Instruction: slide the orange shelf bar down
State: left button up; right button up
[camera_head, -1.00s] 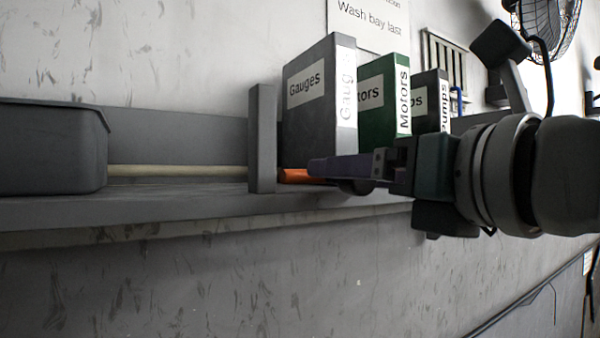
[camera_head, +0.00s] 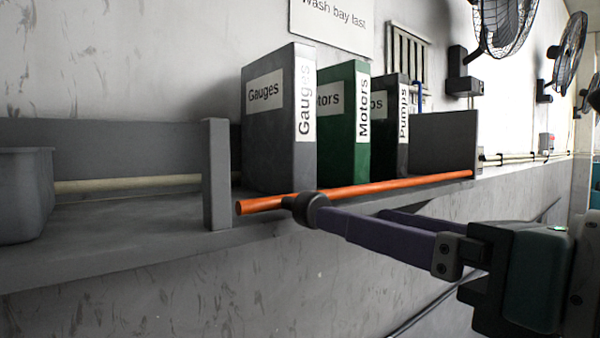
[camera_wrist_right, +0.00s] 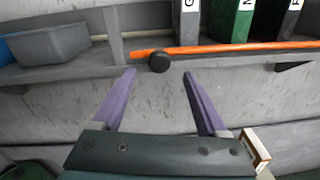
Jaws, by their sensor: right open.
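The orange shelf bar (camera_head: 400,184) runs along the front edge of the shelf, low in front of the binders, its left end by a grey divider. It also shows in the right wrist view (camera_wrist_right: 230,48). A round black knob (camera_head: 301,207) sits on the bar near its left end, and in the right wrist view (camera_wrist_right: 159,62) too. My right gripper (camera_head: 352,214) is open, its purple fingers pointing at the bar from the front. In the right wrist view the knob appears between the fingertips (camera_wrist_right: 159,73), near their tips; contact cannot be told. My left gripper is out of view.
Gauges (camera_head: 275,120), Motors (camera_head: 345,120) and Pumps (camera_head: 390,125) binders stand behind the bar. The grey divider (camera_head: 217,175) and a grey bin (camera_head: 25,195) are to the left. Below the shelf (camera_head: 130,240) the space before the wall is open.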

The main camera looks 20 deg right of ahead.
jog(key=shift+p+v, duration=0.3)
jog(key=shift+v, duration=0.5)
jog(key=s+d+f+m+g+h, duration=0.1)
jog(key=d+f+m+g+h, duration=0.3)
jog(key=m, duration=0.6)
jog(key=s+f+m+h, duration=0.1)
jog(key=f+m+h, duration=0.1)
jog(key=f+m, duration=0.5)
jog(key=s+a+f+m+g, duration=0.1)
jog(key=s+f+m+g, duration=0.3)
jog(key=s+m, duration=0.3)
jog(key=s+f+m+g+y+p, duration=0.1)
jog(key=s+f+m+g, duration=0.4)
jog(key=m, duration=0.6)
jog(key=shift+s+a+f+m+g, duration=0.35)
jog(key=shift+s+f, duration=0.55)
jog(key=shift+s, duration=0.3)
